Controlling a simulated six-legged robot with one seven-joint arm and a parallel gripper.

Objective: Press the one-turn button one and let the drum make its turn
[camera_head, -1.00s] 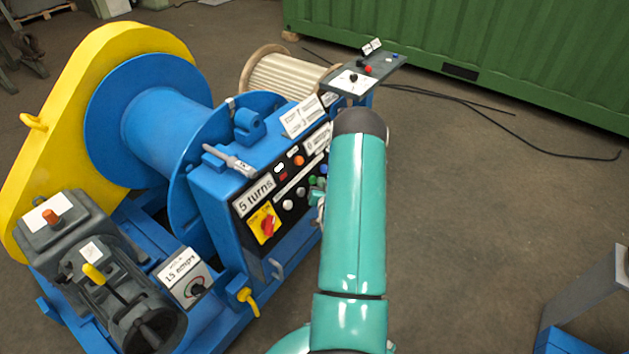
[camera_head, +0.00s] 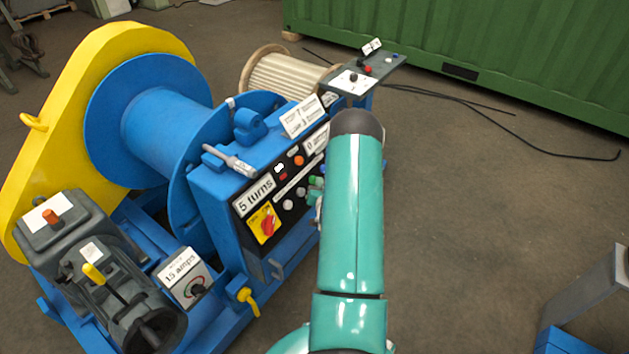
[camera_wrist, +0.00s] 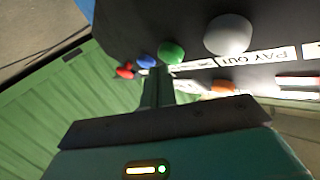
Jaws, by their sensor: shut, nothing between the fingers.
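The control panel (camera_head: 262,190) is on the front of the blue winch, beside the blue drum (camera_head: 165,125). Its sign reads "5 turns". In the wrist view a white button (camera_wrist: 228,34), a green button (camera_wrist: 172,52), a blue button (camera_wrist: 147,60) and a red button (camera_wrist: 124,71) stand in a row. A label by the white one reads "PAY OUT"; no label marking the one-turn button is readable. My gripper (camera_wrist: 158,76) is shut and empty, its tips near the green and blue buttons. I cannot tell whether they touch. In the head view my arm hides part of the panel.
A red switch on a yellow plate (camera_head: 264,223) is at the panel's lower left. A box labelled "15 amps" (camera_head: 184,279) stands at the front. The floor to the right is mostly clear.

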